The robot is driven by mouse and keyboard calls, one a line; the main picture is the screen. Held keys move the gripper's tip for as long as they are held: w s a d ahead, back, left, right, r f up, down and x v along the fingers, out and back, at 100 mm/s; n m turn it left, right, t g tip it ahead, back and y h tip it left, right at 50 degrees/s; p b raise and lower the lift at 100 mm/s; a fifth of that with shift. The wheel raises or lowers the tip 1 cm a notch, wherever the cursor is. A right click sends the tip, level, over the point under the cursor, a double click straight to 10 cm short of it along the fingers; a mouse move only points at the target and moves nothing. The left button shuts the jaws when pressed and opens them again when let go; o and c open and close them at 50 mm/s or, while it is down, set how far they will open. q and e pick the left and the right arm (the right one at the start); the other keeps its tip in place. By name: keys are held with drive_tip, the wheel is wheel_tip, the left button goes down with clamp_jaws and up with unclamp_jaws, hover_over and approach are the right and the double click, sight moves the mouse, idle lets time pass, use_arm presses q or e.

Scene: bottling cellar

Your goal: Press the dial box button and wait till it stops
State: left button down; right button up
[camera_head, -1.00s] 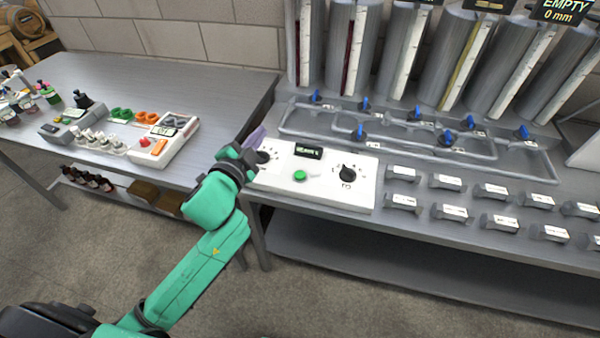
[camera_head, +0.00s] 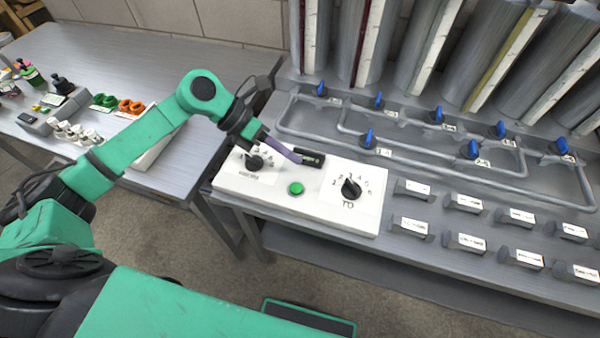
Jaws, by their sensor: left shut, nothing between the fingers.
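The dial box (camera_head: 312,208) is a white box on the right-hand bench. It carries a green button (camera_head: 296,188) at its middle front, a black left dial (camera_head: 254,162), a black right dial (camera_head: 351,187) marked TO, and a small dark display (camera_head: 312,158) at the back. My left gripper (camera_head: 297,157) is shut and empty, its purple fingers above the back of the box, beside the display and behind the green button. It looks apart from the button. The fingers partly cover the display, so its text cannot be read. My right gripper is not in view.
Blue-handled valves (camera_head: 367,138) on grey pipes and tall cylinders stand behind the box. Several labelled grey blocks (camera_head: 464,203) sit to its right. The left bench (camera_head: 150,60) holds small bottles, orange and green parts (camera_head: 131,105) and a white device behind my arm.

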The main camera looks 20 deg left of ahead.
sight(291, 187)
use_arm(q)
drive_tip(key=f, duration=0.1)
drive_tip(key=f+b, duration=0.2)
drive_tip(key=shift+s+f, duration=0.15)
drive_tip(key=shift+s, duration=0.15)
wheel_tip(291, 187, down, 5)
drive_tip(key=b, duration=0.3)
drive_tip(key=shift+d+b, duration=0.1)
drive_tip(key=shift+b, duration=0.2)
drive_tip(key=shift+f, duration=0.25)
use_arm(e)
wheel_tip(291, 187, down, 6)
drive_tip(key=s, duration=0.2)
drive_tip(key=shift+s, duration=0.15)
use_arm(q)
drive_tip(key=shift+r, duration=0.1)
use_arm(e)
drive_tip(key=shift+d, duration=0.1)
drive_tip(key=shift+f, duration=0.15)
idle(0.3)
use_arm(q)
drive_tip(key=shift+f+b, duration=0.45)
drive_tip(key=shift+b, duration=0.2)
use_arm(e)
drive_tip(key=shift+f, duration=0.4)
